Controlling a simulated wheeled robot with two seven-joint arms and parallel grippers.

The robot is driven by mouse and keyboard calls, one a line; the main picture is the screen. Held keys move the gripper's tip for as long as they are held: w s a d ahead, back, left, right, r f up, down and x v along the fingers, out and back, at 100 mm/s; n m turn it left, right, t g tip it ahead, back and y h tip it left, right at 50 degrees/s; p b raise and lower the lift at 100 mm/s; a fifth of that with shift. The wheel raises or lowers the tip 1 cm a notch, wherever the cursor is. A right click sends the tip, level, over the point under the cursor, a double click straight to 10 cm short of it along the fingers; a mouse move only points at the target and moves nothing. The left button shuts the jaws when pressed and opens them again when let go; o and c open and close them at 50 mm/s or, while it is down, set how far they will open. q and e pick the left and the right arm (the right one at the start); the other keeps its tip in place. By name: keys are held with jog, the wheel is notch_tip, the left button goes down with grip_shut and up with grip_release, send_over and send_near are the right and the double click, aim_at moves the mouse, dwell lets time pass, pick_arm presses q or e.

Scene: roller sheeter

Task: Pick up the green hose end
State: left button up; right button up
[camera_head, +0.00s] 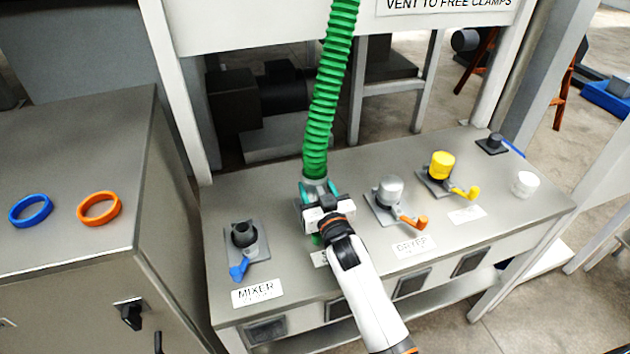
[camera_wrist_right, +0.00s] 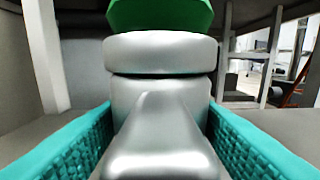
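The green ribbed hose (camera_head: 328,95) hangs down from the top of the head view. Its lower end, a silver collar (camera_head: 316,184), is upright over the grey bench between the mixer and dryer ports. My right gripper (camera_head: 318,192) is at this end, with a teal finger on each side of the collar. In the right wrist view the silver collar (camera_wrist_right: 160,55) fills the middle, below the green hose (camera_wrist_right: 160,14), with a silver lever (camera_wrist_right: 160,140) in front. The fingers look open around it; firm contact is not visible. The port beneath is mostly hidden by my gripper. My left gripper is out of view.
The bench (camera_head: 290,190) carries the mixer port with a blue lever (camera_head: 240,269), the dryer port with an orange lever (camera_head: 413,222), a yellow-capped port (camera_head: 441,165) and a white cap (camera_head: 525,184). Blue (camera_head: 31,211) and orange (camera_head: 99,209) rings lie on the left cabinet.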

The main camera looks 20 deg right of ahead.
aim_at(316, 165)
jog(key=shift+r, duration=0.1)
jog(key=c, duration=0.5)
jog(key=shift+o, duration=0.2)
notch_tip(316, 165, up, 10)
jog(key=shift+p, duration=0.3)
